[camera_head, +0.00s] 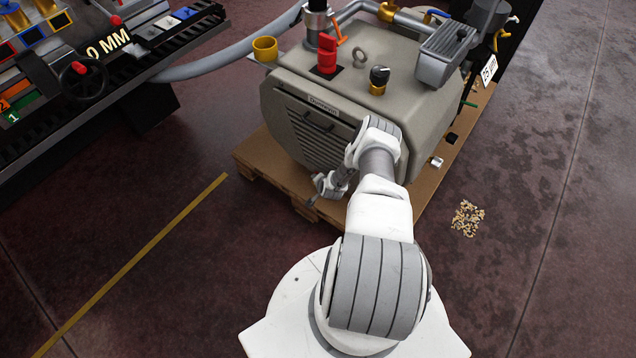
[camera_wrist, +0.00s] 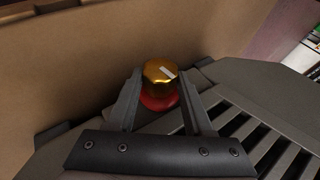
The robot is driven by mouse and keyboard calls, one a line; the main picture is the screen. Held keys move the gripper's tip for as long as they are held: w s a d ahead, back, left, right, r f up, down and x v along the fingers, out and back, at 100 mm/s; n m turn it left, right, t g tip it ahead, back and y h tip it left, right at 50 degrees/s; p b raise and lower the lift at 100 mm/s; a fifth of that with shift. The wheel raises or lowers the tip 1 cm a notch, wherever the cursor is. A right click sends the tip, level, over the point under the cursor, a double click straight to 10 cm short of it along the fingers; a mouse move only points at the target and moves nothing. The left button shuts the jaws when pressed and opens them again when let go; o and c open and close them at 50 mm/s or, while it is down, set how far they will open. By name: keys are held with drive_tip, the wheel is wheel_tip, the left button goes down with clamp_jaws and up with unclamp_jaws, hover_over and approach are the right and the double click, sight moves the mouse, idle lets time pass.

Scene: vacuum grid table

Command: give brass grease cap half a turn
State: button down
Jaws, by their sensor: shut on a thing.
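The brass grease cap (camera_wrist: 159,72) shows in the middle of the wrist view, with a pale mark on its top and a red ring (camera_wrist: 160,101) under it. My gripper (camera_wrist: 162,88) has one finger on each side of the cap and is shut on it. In the head view my gripper (camera_head: 322,186) is low at the front of the grey vacuum pump (camera_head: 420,95), close to the pallet's edge. The cap cannot be made out in the head view.
The pump stands on a wooden pallet (camera_head: 246,158). Wood chips (camera_head: 467,218) lie on the floor.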

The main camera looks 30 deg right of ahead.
drive_tip(key=shift+f+t+b, duration=0.25)
drive_tip(key=shift+t+b, duration=0.35)
drive_tip(key=shift+b, duration=0.3)
drive_tip(key=shift+r+m+t+y+b, duration=0.15)
drive_tip(key=shift+m+t+y+b, duration=0.2)
drive_tip(key=shift+b, duration=0.2)
drive_tip(key=shift+c, duration=1.5)
unclamp_jaws()
drive_tip(key=shift+s, duration=0.15)
drive_tip(key=p+v, duration=0.7)
drive_tip(key=v, duration=1)
drive_tip(key=shift+a, duration=0.15)
